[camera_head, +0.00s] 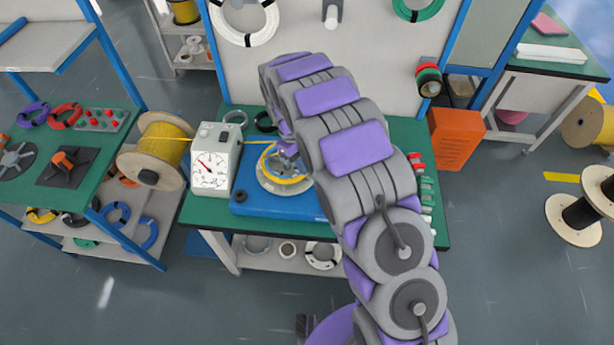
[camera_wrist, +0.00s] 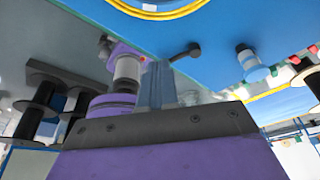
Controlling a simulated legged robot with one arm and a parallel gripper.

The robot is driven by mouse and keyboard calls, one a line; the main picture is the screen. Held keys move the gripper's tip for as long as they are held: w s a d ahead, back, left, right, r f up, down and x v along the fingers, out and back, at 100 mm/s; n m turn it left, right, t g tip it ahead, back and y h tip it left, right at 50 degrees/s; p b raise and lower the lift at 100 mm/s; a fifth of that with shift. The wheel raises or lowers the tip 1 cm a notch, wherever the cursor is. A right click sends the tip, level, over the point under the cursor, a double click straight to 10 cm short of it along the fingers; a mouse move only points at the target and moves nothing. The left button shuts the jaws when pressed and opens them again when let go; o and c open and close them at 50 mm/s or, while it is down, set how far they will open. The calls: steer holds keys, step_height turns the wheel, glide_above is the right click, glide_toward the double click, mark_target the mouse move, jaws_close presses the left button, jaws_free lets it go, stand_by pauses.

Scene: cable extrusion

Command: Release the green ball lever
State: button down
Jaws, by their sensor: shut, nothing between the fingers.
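A small dark green knob (camera_head: 240,196), which looks like the green ball of the lever, sits at the left front of the blue machine base (camera_head: 262,200) in the head view. My gripper (camera_head: 288,152) is above the winding reel (camera_head: 270,183), up and right of that knob, and is partly hidden by my arm. In the wrist view my gripper (camera_wrist: 157,78) is shut with nothing in it. A dark ball-ended rod (camera_wrist: 182,52) shows close beside the fingers there; I cannot tell its green colour. Yellow cable (camera_head: 292,180) lies around the reel.
A grey gauge box (camera_head: 214,160) stands left of the base, with a yellow cable spool (camera_head: 160,145) beyond it. An orange bin (camera_head: 456,138) stands right of the green worktable (camera_head: 200,212). A white panel (camera_head: 350,70) rises behind.

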steer(key=x, duration=0.3)
steer(key=b+x, duration=0.1)
steer(key=x, duration=0.5)
steer(key=shift+s+d+f+b, duration=0.1)
steer(key=shift+s+d+b, duration=0.1)
steer(key=shift+s+b, duration=0.15)
steer(key=shift+s+d+f, duration=0.1)
steer(key=shift+s+d, duration=0.65)
steer(key=shift+d, duration=0.2)
steer(key=shift+s+d+b, duration=0.25)
steer(key=shift+d+b, duration=0.05)
steer(key=shift+d, duration=0.3)
steer(key=shift+a, duration=0.15)
steer(key=shift+a+f, duration=0.1)
steer(key=shift+a, duration=0.15)
